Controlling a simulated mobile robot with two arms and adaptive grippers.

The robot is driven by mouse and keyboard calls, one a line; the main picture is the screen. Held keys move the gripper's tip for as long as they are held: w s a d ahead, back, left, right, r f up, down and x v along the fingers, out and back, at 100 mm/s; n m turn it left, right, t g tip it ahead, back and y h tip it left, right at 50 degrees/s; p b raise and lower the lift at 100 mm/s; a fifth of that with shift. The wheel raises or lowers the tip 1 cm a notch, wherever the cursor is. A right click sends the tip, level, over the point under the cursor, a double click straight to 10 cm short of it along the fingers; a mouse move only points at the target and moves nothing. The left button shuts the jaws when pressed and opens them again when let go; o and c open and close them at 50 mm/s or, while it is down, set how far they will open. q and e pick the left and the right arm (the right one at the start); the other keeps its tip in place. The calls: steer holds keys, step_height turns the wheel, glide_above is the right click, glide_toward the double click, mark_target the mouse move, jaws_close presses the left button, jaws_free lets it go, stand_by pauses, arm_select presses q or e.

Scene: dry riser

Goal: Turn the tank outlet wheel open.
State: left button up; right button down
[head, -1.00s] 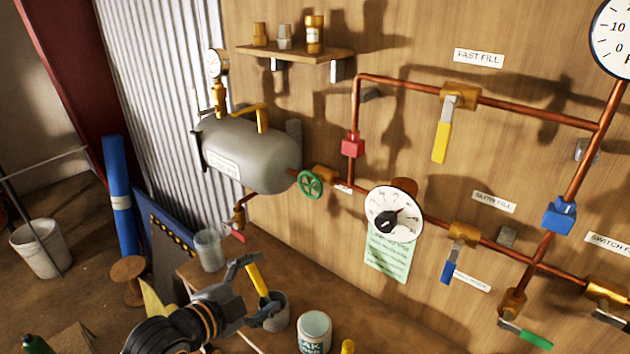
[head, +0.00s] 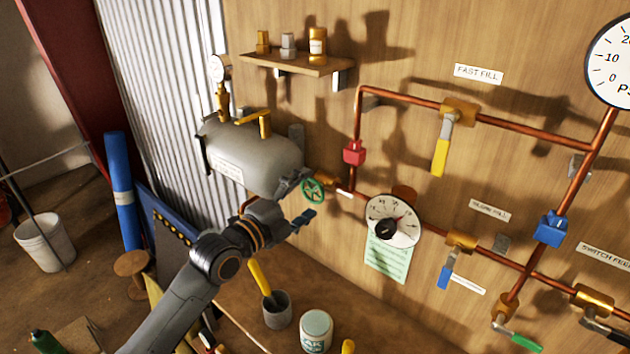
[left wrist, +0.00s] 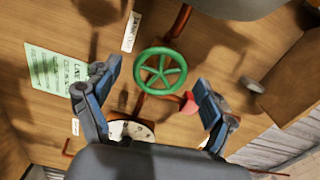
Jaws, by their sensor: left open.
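The tank outlet wheel is a small green spoked handwheel (head: 313,190) on the copper pipe at the right end of the grey tank (head: 250,158). In the left wrist view the green wheel (left wrist: 162,72) shows whole, between the two fingertips in the picture. My left gripper (head: 302,198) is open in front of the wheel, with one finger above and one below it in the head view. In the left wrist view my left gripper (left wrist: 158,78) has empty space on both sides of the rim. I see no contact with the wheel. My right gripper is in neither view.
A round white dial (head: 393,221) and a green note (head: 388,256) are right of the wheel. A red block (head: 354,152) sits on the pipe above. Below my left arm, a grey cup (head: 278,310) and a white tin (head: 316,331) stand on the bench.

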mark_target(310, 192)
arm_select(q)
steer(key=shift+p+x, duration=0.3)
steer(key=shift+x, duration=1.2)
steer(key=c, duration=1.2)
